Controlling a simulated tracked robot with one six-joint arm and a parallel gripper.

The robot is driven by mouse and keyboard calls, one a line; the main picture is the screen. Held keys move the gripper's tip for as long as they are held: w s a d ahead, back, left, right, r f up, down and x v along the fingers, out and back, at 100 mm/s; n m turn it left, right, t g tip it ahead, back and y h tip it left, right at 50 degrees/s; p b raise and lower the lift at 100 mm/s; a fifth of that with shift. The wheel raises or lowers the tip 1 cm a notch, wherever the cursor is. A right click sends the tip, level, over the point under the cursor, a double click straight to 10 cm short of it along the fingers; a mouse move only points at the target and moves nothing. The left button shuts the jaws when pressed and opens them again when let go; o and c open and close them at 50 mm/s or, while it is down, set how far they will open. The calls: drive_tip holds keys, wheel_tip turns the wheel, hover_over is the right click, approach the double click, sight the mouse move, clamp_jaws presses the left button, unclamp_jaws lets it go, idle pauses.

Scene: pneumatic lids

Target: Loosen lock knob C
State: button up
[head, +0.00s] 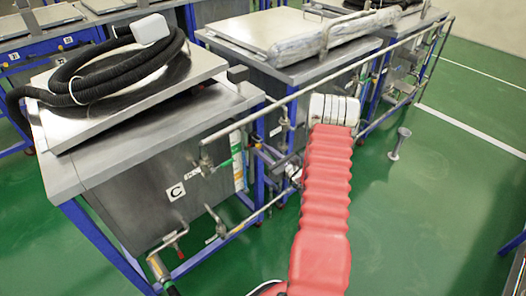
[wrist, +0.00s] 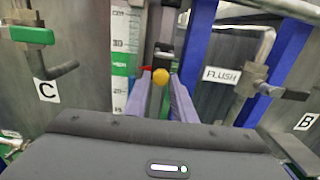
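A small yellow ball-shaped knob (wrist: 161,76) shows ahead in the wrist view, with a dark fitting just above it. My gripper (wrist: 162,82) has two purple fingers standing apart, with the yellow knob seen between their tips. I see no clear contact, and I cannot tell the knob's depth. The label C (wrist: 46,91) is on the steel tank at the left of the wrist view; it also shows in the head view (head: 176,191). No label on the yellow knob is readable, so I cannot confirm it is lock knob C. My gripper's fingers are hidden in the head view.
A green-handled valve (wrist: 32,34) is at the left of the wrist view. A FLUSH label (wrist: 221,75) and label B (wrist: 305,121) are at the right. A long metal rail (head: 290,98) runs along the tank fronts. Green floor (head: 440,200) is open at right.

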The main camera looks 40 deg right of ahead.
clamp_jaws()
drive_tip(key=shift+n, duration=0.6)
drive_tip(key=shift+o, duration=2.3)
unclamp_jaws()
drive_tip(key=shift+s, duration=0.1)
drive_tip(key=s, duration=1.3)
drive_tip(key=shift+s+d, duration=0.35)
drive_tip(key=shift+f, duration=0.15)
